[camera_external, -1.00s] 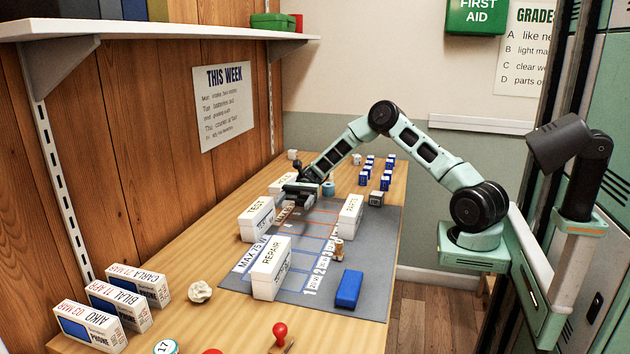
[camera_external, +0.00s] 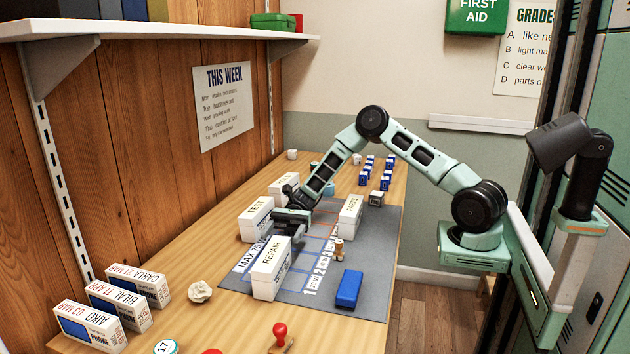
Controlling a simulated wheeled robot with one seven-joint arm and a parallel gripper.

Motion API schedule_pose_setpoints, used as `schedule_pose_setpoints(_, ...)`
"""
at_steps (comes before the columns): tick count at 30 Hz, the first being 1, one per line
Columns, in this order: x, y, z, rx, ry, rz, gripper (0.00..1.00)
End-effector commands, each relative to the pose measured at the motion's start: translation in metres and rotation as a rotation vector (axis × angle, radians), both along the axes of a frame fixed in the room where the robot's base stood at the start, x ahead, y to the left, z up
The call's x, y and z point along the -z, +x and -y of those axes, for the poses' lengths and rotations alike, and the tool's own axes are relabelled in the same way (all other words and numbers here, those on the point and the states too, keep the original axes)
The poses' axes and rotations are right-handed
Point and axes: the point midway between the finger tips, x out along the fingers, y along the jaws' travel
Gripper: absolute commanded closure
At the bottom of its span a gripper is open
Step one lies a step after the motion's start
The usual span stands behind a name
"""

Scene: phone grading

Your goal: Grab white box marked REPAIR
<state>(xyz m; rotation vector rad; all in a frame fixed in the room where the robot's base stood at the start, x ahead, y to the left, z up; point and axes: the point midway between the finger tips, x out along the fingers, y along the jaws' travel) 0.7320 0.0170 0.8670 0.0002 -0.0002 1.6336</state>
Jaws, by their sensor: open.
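The white box marked REPAIR (camera_external: 267,276) stands upright at the near-left part of the grey printed mat (camera_external: 333,300) on the wooden table. My gripper (camera_external: 277,234) is open, just behind the REPAIR box and beside the box marked TEST. The near box partly hides its fingers. I cannot tell whether the fingers touch the REPAIR box.
The TEST box (camera_external: 253,222) stands close at the left of my gripper, and another white box (camera_external: 350,217) is to the right. A blue block (camera_external: 348,289) lies on the mat's near right.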

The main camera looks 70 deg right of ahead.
Motion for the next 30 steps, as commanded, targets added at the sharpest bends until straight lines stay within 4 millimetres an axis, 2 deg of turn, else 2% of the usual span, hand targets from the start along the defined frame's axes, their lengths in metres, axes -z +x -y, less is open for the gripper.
schedule_pose_setpoints(5,0.003,-0.002,-0.011,-0.001,0.0,-0.001,0.29)
schedule_pose_setpoints(13,0.008,-0.007,-0.048,-0.002,0.0,0.0,0.29)
schedule_pose_setpoints(20,0.008,-0.007,-0.052,0.001,-0.001,0.0,0.29)
schedule_pose_setpoints(21,0.008,-0.007,-0.052,0.0,-0.001,0.0,0.32)
schedule_pose_setpoints(27,0.008,-0.007,-0.052,0.0,-0.001,0.0,0.86)
schedule_pose_setpoints(30,0.007,-0.007,-0.052,0.0,0.001,0.001,0.86)
